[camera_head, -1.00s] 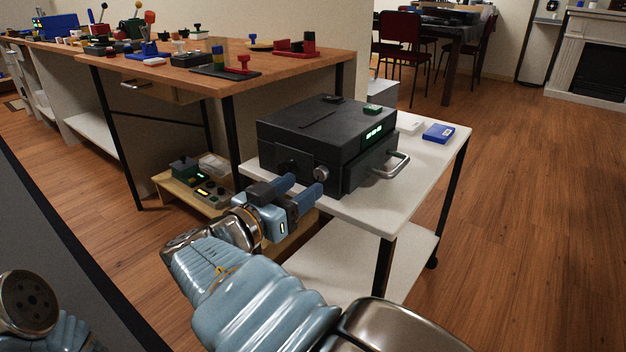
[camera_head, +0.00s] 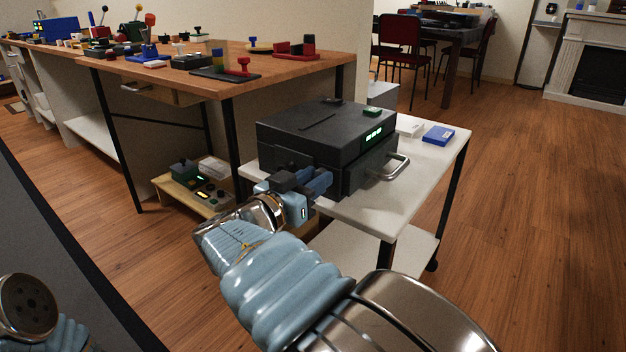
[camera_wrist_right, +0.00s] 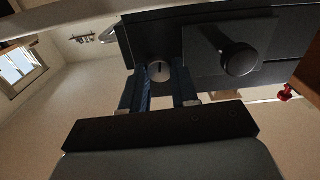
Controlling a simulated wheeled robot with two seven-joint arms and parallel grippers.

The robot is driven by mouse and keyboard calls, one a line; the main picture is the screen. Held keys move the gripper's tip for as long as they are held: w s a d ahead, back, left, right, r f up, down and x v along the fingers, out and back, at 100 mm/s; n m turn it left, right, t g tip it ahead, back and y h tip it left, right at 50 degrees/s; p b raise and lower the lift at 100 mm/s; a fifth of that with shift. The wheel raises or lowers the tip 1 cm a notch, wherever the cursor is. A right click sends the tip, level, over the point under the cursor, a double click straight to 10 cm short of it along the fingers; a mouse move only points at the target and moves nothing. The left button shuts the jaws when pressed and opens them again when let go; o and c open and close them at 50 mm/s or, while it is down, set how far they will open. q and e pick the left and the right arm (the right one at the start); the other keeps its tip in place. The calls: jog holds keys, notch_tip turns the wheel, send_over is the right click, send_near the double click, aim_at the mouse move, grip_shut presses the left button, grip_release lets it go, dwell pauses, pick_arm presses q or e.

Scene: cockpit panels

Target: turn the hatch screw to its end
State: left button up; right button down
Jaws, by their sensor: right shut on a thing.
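The black box (camera_head: 290,128) stands on a white cart. In the right wrist view its dark front (camera_wrist_right: 150,28) carries a round grey screw (camera_wrist_right: 158,71) with a slot, which stands roughly upright in the picture. To the right of it is a dark panel with a black round knob (camera_wrist_right: 238,60). My right gripper (camera_head: 316,177) is at the box's front, and its two blue fingers are shut on the screw, one on each side. In the head view the gripper hides the screw and most of the knob. My left gripper is out of view.
The white cart top (camera_head: 375,210) has free room at its front. A metal handle (camera_head: 397,168) juts from the box's right side. A blue box (camera_head: 438,135) lies behind it. The wooden workbench (camera_head: 290,72) stands close on the left, with a low shelf of devices below.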

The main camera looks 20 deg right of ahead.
dwell(0.3)
jog(key=n+p, duration=1.2)
jog(key=n, duration=0.9)
jog(key=shift+a+f+n+p, duration=0.1)
jog(key=shift+f+n+p, duration=0.05)
jog(key=shift+n+p, duration=0.25)
jog(key=shift+f, duration=0.1)
jog(key=c, duration=0.9)
grip_release()
jog(key=shift+o, duration=0.2)
